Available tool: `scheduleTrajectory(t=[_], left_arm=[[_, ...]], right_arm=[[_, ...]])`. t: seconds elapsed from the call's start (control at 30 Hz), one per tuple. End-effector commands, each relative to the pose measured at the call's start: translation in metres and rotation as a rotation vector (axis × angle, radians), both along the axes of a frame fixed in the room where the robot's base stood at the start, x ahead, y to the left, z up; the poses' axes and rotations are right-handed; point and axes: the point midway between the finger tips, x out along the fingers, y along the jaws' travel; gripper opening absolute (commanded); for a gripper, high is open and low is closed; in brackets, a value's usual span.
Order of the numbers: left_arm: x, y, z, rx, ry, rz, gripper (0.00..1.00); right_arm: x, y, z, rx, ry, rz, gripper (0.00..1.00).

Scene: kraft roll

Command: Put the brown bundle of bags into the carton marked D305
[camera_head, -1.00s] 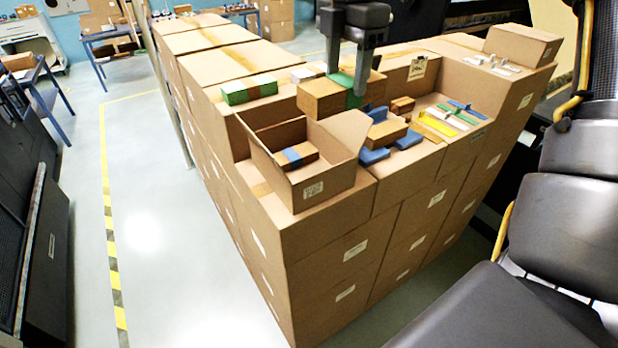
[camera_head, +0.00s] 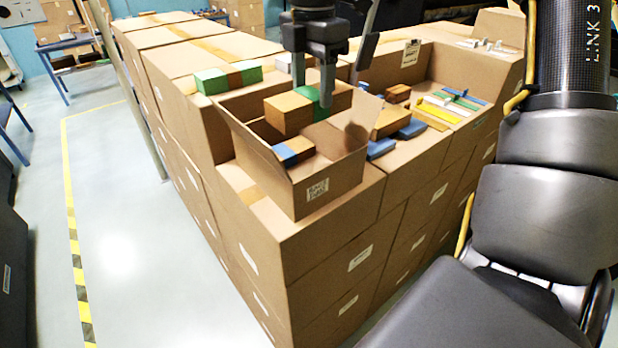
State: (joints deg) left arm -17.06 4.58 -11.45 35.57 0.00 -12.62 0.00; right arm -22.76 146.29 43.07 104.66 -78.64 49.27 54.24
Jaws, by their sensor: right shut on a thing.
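The brown bundle of bags (camera_head: 287,114) has a green band around it. My right gripper (camera_head: 313,86) is shut on the bundle near this band and holds it over the open carton (camera_head: 322,196). The carton stands at the near corner of the stacked boxes. A label shows on its front, too small for me to read. My left gripper is not in view.
A green bundle with a brown band (camera_head: 228,78) lies on the box top behind the carton. Right of the carton are a brown block (camera_head: 391,123), blue pieces (camera_head: 411,129) and flat coloured strips (camera_head: 437,115). Free floor (camera_head: 130,220) lies at left.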

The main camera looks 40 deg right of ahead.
Motion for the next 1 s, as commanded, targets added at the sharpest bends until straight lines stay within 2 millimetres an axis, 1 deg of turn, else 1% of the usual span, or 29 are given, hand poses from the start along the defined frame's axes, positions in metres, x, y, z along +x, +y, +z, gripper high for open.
scheduleTrajectory(t=[0.03, 0.07, 0.17, 0.3, 0.4, 0.53, 0.77, 1.0], left_arm=[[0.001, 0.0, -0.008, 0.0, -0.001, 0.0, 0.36], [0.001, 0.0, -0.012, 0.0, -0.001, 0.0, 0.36], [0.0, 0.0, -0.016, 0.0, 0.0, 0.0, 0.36], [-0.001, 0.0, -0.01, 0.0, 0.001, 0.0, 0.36], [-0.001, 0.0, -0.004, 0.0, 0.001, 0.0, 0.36], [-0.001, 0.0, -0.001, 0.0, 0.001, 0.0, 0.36], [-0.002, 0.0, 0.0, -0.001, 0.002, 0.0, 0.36], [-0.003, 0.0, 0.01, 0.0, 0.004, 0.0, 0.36]], right_arm=[[-0.001, -0.001, -0.015, -0.002, 0.003, 0.0, 0.23], [-0.002, -0.001, -0.023, -0.001, 0.003, 0.0, 0.23], [-0.002, -0.001, -0.05, -0.002, 0.005, 0.002, 0.23], [-0.002, 0.0, -0.085, 0.002, 0.008, 0.002, 0.23], [-0.001, 0.001, -0.104, 0.003, 0.007, 0.004, 0.23], [0.0, 0.001, -0.122, 0.002, 0.004, 0.003, 0.23], [0.001, 0.001, -0.13, 0.001, 0.001, 0.004, 0.23], [0.001, 0.001, -0.16, 0.002, 0.004, 0.004, 0.23]])
